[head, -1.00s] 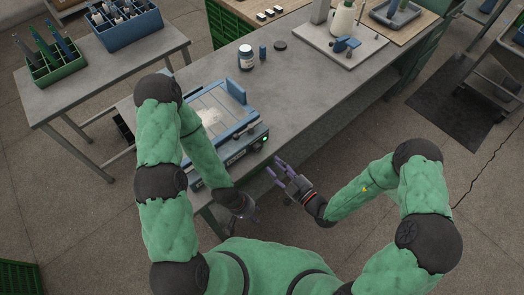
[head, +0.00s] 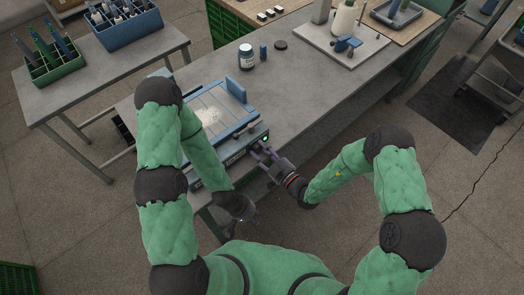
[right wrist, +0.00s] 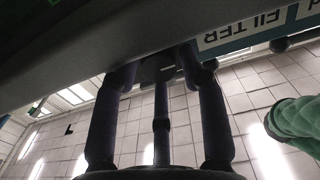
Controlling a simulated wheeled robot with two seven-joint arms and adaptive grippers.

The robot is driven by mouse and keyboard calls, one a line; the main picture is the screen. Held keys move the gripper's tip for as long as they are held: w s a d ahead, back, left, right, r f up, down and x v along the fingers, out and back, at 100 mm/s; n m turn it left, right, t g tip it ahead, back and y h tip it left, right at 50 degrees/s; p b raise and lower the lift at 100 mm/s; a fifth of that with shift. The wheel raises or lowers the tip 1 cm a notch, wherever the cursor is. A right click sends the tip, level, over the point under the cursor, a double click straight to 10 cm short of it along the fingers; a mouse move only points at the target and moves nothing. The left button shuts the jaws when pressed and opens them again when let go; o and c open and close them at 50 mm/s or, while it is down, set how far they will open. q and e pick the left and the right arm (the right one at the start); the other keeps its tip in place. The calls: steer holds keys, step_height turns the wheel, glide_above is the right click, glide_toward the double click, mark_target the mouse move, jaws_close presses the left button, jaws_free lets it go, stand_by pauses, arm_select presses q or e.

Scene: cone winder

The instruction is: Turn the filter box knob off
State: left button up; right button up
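The filter box (head: 235,152) is a blue-grey unit with a pale flat top on the grey bench, and a green light glows on its front panel. My right gripper (head: 262,153) reaches that panel just below the light. In the right wrist view its fingers (right wrist: 160,75) are spread apart. A dark knob-like part (right wrist: 158,68) shows between the fingertips, under the panel edge; its turn position cannot be read. A white FILTER label (right wrist: 240,30) is beside it. My left gripper (head: 243,212) hangs low at the bench's front edge; its fingers are mostly hidden.

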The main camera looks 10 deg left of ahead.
steer(key=c, duration=0.7)
steer(key=shift+c, duration=0.2)
steer(key=shift+n+p, duration=0.3)
steer(key=shift+p, duration=0.1)
jaws_close()
steer(key=n+p, duration=0.2)
steer(key=shift+r+p, duration=0.2)
steer(key=shift+p, duration=0.1)
steer(key=n+p, duration=0.2)
steer(key=n, duration=0.1)
steer(key=shift+f+n+p, duration=0.1)
steer(key=shift+n+p, duration=0.35)
steer(key=shift+n, duration=0.15)
